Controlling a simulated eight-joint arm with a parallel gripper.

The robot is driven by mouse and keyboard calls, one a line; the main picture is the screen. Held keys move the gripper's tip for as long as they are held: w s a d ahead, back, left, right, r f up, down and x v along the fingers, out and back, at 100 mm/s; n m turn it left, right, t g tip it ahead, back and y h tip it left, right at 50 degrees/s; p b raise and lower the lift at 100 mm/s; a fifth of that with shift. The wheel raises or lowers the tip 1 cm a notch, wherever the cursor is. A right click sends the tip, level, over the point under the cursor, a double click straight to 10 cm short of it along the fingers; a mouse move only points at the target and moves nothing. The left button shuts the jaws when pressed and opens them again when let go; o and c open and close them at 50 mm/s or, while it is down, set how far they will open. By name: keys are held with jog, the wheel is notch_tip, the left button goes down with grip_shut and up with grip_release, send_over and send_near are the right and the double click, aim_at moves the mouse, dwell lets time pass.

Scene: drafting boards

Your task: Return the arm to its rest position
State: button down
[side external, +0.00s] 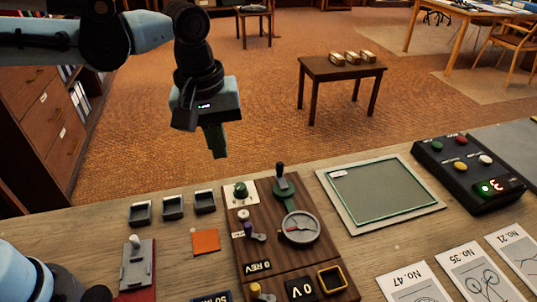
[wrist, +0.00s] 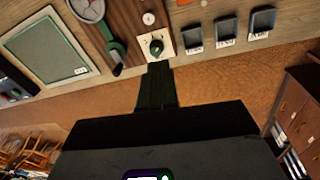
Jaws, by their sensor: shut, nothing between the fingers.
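My gripper (side external: 217,146) hangs in the air beyond the far edge of the workbench, fingers pointing down and pressed together with nothing between them. In the wrist view the closed dark green fingers (wrist: 156,88) point toward the green knob (wrist: 156,46) on its white plate. In the side view that knob (side external: 241,190) stands on the wooden control panel (side external: 268,243), below and to the right of the gripper, and the fingers are apart from it. My arm reaches in from the upper left.
The workbench (side external: 100,232) holds small grey trays (side external: 172,206), an orange square (side external: 205,241), a lever switch (side external: 137,264), a green-edged board (side external: 380,193), a black button box (side external: 468,172) and printed cards (side external: 415,284). A drawer cabinet (side external: 40,120) stands at left. A small table (side external: 340,70) stands behind.

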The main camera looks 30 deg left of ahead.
jog(key=s+a+f+m+t, duration=0.1)
jog(key=s+a+m+t, duration=0.1)
jog(key=a, duration=0.5)
jog(key=s+a+f+m+t, duration=0.1)
jog(key=s+a+m+t, duration=0.2)
jog(key=a, duration=0.5)
jog(key=shift+s+f+m+t, duration=0.3)
jog(key=shift+m+t, duration=0.3)
jog(key=shift+m, duration=0.6)
jog(key=c, duration=1.8)
grip_release()
jog(key=shift+w, duration=0.1)
jog(key=shift+c, duration=0.2)
